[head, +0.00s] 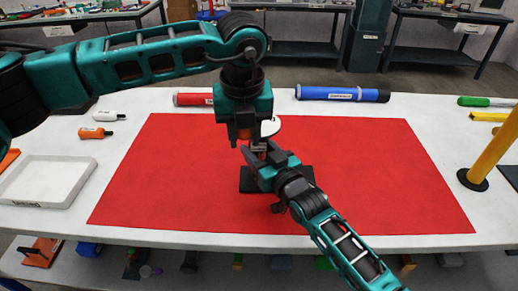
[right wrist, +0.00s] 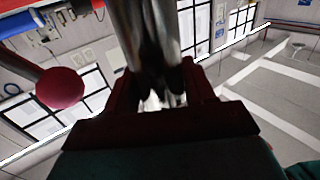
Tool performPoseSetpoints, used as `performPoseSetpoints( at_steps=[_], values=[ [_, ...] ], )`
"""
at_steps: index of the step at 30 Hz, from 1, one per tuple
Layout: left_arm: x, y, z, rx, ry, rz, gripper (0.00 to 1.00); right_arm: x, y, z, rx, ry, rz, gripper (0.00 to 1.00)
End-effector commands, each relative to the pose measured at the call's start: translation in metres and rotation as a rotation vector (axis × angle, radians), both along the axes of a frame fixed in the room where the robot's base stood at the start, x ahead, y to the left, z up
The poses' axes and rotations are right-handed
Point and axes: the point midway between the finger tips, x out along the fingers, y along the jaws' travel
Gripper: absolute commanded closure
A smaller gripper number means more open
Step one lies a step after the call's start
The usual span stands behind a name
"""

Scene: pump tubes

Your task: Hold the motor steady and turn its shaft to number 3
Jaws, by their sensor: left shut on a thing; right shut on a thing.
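The motor stands on a black base (head: 301,180) in the middle of the red mat, mostly hidden by my grippers. A white disc (head: 271,125) shows behind my left gripper. My left gripper (head: 243,138) points down from above at the motor's top and is shut; what it holds is mostly hidden, but it is at the shaft end. An orange patch shows at its tips. My right gripper (head: 255,158) comes in from the lower right, just below the left one, and is shut on the motor's body. In the right wrist view, a shiny metal cylinder (right wrist: 150,35) is between its dark fingers.
A red tube (head: 192,99) and a blue tube (head: 342,94) lie at the table's back. A white tray (head: 48,181) and small bottles (head: 95,133) are at left. A yellow post (head: 492,150) stands at right. The red mat (head: 150,180) is otherwise clear.

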Motion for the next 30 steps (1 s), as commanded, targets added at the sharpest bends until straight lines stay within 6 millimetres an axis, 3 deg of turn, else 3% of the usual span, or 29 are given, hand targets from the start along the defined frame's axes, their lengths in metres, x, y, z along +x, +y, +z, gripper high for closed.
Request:
performPoseSetpoints(
  at_steps=[30],
  values=[
    [0.009, 0.022, -0.005, 0.006, 0.009, -0.276, 0.96, 0.0, 0.0, 0.001, 0.004, -0.003, 0.001, 1.0]
  ],
)
